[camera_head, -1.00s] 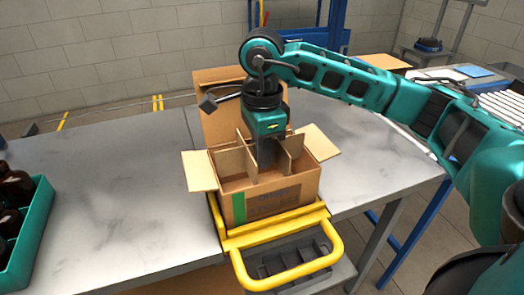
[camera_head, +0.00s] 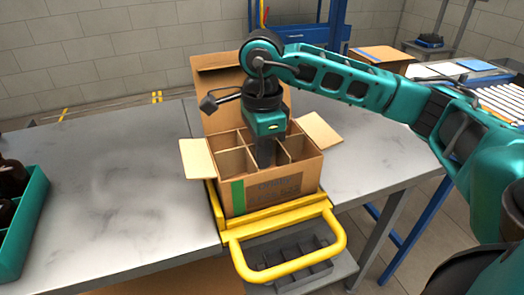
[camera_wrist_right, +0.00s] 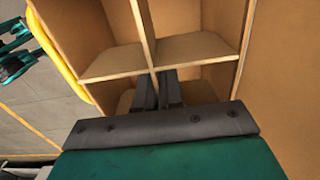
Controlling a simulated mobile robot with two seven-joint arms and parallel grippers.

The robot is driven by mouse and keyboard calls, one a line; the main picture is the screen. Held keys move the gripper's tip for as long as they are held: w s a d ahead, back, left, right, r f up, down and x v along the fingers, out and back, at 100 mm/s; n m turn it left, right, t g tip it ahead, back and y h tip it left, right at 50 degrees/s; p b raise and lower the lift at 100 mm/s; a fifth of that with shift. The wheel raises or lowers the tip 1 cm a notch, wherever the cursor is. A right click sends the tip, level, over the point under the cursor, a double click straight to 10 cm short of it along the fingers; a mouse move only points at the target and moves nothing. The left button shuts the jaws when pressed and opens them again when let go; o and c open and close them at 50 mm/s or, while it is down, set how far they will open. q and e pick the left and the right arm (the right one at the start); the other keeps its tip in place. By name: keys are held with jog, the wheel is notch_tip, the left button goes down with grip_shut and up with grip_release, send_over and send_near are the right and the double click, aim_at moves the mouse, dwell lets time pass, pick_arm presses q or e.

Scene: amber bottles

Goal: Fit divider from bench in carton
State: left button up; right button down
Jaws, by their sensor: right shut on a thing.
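The open cardboard carton (camera_head: 275,192) stands on the bench with its flaps spread and a green strip on its front. The cardboard divider (camera_head: 236,160) sits down inside the carton and splits it into several cells. Its crossing panels also show in the right wrist view (camera_wrist_right: 146,35). My right gripper (camera_head: 265,158) points down into the middle of the carton. In the wrist view its two fingers (camera_wrist_right: 168,88) are closed together on a divider panel, though the gripped part is mostly hidden. My left gripper is not in view.
A yellow tubular frame (camera_head: 290,270) surrounds the carton's front. A teal crate (camera_head: 30,222) with dark bottles (camera_head: 12,178) stands at the left edge. The grey bench (camera_head: 120,185) between crate and carton is clear. A blue structure (camera_head: 310,40) stands behind.

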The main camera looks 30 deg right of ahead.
jog(key=shift+f+b, duration=0.6)
jog(key=shift+f, duration=0.25)
pick_arm(q)
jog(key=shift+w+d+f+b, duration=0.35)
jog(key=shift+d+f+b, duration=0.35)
jog(key=shift+b, duration=0.45)
pick_arm(e)
jog(key=shift+f, duration=1.35)
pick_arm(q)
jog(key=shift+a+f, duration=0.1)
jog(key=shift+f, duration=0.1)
pick_arm(e)
jog(key=c, duration=1.2)
grip_release()
